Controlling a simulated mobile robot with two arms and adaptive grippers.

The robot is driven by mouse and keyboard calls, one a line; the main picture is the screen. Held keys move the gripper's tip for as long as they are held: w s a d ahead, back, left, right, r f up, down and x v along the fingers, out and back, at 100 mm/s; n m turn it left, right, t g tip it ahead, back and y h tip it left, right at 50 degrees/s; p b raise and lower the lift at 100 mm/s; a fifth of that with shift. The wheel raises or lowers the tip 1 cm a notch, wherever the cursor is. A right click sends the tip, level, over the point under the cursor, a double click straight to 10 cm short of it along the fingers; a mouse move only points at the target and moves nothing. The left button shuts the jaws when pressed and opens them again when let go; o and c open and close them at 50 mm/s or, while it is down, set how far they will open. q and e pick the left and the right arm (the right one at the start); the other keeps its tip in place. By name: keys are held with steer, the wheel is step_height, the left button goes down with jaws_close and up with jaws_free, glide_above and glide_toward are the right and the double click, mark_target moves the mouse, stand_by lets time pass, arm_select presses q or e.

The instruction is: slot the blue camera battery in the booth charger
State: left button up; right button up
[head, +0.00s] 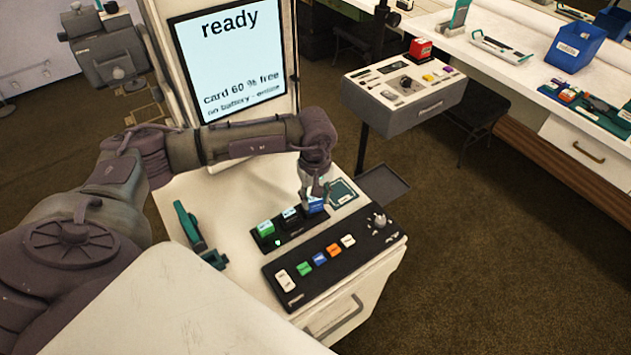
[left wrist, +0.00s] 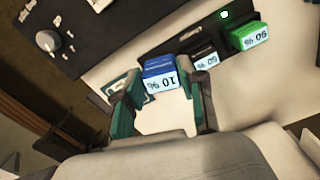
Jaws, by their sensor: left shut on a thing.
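A blue battery (left wrist: 160,68) marked 10 % is between the fingers of my left gripper (left wrist: 166,82), which is shut on it. In the head view the blue battery (head: 316,206) shows just below my left gripper (head: 316,188), at the right end of the black charger (head: 281,242). The charger holds a green battery marked 90 % (left wrist: 248,37) and a dark battery with a pale label reading 60 % (left wrist: 206,61). I cannot tell whether the blue battery sits in a slot or just above it. My right gripper is not in view.
A black button console (head: 332,262) with a knob lies in front of the charger. A teal tool (head: 192,232) stands to the left. A teal-bordered pad (head: 343,191) and a grey shelf (head: 383,184) are to the right. A screen (head: 231,58) reading "ready" stands behind.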

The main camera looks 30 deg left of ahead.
arm_select(q)
steer(key=w+a+f+n+b, duration=0.2)
steer(key=w+n, duration=0.1)
steer(key=shift+a+f, duration=0.15)
steer(key=shift+a, duration=0.25)
steer(key=shift+f, duration=0.2)
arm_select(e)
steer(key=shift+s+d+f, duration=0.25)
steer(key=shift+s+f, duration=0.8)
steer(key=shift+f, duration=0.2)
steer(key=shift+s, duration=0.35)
arm_select(q)
steer(key=shift+f+b, duration=0.15)
steer(key=shift+b, duration=0.25)
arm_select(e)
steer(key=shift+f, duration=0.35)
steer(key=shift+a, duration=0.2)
